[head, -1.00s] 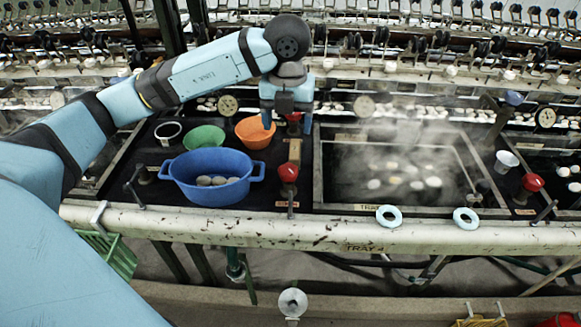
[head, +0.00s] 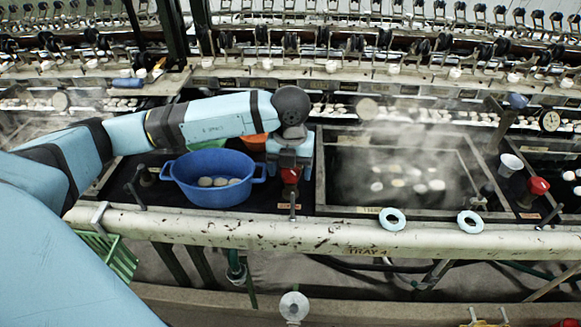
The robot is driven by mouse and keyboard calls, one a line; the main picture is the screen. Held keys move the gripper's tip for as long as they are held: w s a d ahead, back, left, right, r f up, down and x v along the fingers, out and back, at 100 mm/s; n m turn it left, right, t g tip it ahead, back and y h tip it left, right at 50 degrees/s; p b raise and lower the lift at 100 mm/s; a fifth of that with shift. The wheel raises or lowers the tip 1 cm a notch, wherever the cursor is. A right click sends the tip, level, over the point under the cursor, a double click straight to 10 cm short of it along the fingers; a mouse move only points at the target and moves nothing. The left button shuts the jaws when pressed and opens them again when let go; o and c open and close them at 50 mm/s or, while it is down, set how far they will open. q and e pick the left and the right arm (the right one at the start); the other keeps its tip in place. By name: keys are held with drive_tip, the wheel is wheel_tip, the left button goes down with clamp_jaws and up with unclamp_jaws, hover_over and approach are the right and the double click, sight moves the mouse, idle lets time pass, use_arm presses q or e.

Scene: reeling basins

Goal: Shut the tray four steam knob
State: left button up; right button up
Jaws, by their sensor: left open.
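A red knob (head: 290,176) stands on a dark panel, left of the steaming basin (head: 395,210), above a small orange label. The rail in front of that basin reads TRAY 4 (head: 368,252). My left gripper (head: 290,169) is open and points down over this red knob, with a finger at either side of it. I cannot tell if the fingers touch it. A second red knob (head: 538,186) stands right of the basin, with nothing at it. My right gripper is out of view.
A blue two-handled tub (head: 212,195) of cocoons stands left of the gripper. An orange bowl (head: 254,142) is partly hidden behind my arm. A white cup (head: 509,165) is at right.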

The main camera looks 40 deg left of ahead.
use_arm(q)
drive_tip(key=shift+c, duration=0.5)
drive_tip(key=c, duration=0.8)
